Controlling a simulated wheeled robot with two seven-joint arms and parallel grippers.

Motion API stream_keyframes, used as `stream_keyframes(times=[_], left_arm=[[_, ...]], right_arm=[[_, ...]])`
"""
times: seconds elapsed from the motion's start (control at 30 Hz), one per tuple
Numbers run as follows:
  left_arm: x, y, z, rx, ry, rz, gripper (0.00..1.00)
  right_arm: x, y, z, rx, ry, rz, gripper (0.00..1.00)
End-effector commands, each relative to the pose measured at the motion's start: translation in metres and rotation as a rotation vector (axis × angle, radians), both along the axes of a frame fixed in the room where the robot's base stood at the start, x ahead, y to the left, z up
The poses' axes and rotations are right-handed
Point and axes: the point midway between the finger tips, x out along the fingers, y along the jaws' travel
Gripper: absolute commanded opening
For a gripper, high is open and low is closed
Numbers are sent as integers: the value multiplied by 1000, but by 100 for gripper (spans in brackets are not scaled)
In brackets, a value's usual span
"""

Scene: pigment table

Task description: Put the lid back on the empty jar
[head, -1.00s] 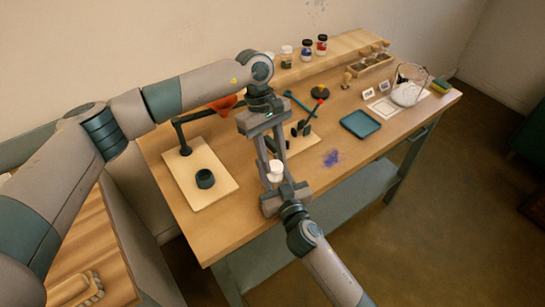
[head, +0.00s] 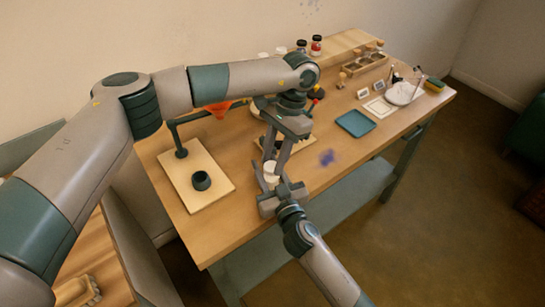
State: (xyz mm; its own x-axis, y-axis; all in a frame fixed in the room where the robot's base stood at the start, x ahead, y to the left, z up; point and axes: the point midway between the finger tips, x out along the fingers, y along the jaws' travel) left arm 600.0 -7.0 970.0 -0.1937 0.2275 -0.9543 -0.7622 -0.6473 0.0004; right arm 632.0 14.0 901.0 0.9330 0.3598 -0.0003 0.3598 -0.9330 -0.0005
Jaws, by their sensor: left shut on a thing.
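My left gripper (head: 271,158) reaches down over the near part of the table, shut on a small white thing (head: 271,168) that looks like the lid. A pale, jar-like piece (head: 272,180) shows just below it, between the two grippers. I cannot tell whether lid and jar touch or are apart. My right gripper (head: 273,188) comes up from below, close around this pale piece. Its fingers are too small and overlapped to show whether they are shut on it.
A blue tray (head: 356,123), purple powder (head: 327,157), capped jars (head: 315,45) and a white bowl (head: 403,93) lie right and behind. The table's front edge is near both grippers.

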Motion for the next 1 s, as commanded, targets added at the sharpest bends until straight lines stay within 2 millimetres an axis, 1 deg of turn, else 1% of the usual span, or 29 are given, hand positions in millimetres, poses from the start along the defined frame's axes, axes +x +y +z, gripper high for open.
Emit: stream_keyframes(times=[0.1,0.37,0.4,0.43,0.47,0.77,0.87,1.0], left_arm=[[0,0,0,1,-1,-57,7],[0,0,0,0,0,-60,7],[0,0,0,0,0,-59,38],[0,0,0,0,0,-59,45],[0,0,0,0,0,-59,50],[0,0,1,0,0,-59,50],[0,0,5,-1,0,-59,50],[1,0,19,-2,-1,-59,50]], right_arm=[[0,0,-1,0,1,0,0],[-1,0,-1,0,1,1,0],[-1,0,-1,0,1,1,0],[-1,0,-1,0,1,1,0],[-1,0,-1,0,1,1,0],[0,0,-1,0,1,1,0],[0,0,-1,0,1,1,0],[0,0,-1,0,1,0,0]])
